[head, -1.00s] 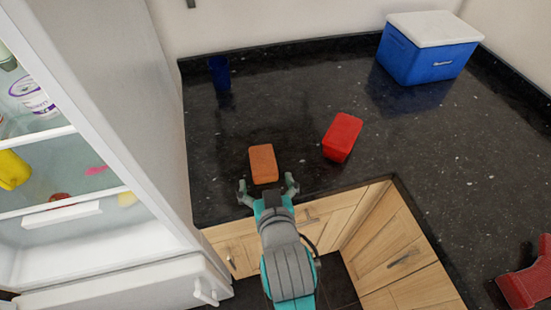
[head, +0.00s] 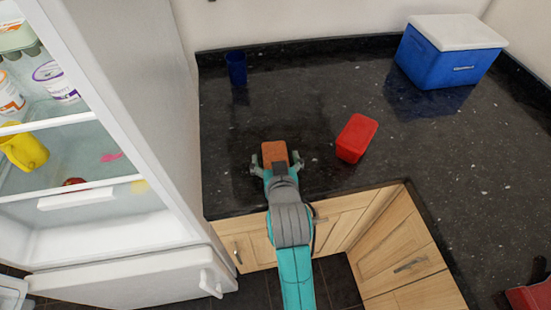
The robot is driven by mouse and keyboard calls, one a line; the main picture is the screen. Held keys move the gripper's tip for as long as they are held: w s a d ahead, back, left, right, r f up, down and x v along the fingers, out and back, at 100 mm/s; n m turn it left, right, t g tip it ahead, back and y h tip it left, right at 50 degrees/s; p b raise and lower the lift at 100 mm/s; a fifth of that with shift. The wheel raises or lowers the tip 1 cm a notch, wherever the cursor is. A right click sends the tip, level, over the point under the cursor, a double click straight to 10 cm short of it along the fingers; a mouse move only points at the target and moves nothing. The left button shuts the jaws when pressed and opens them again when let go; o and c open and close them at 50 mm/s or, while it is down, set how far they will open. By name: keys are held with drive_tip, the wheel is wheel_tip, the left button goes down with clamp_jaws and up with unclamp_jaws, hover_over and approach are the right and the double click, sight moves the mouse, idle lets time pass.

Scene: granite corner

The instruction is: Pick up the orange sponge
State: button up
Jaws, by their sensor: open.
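The orange sponge (head: 274,152) lies on the black granite counter, near its front edge. My gripper (head: 277,161) is open, with one finger to the left of the sponge and one to the right. The near part of the sponge is hidden behind the gripper body. I cannot tell whether the fingers touch the sponge.
A red container (head: 356,138) stands on the counter right of my gripper. A blue cup (head: 236,68) stands at the back left, and a blue cooler with a white lid (head: 445,62) at the back right. An open fridge (head: 150,130) borders the counter on the left.

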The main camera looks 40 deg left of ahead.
drive_tip(key=shift+c, duration=0.3)
drive_tip(key=c, duration=0.6)
drive_tip(key=shift+c, duration=0.2)
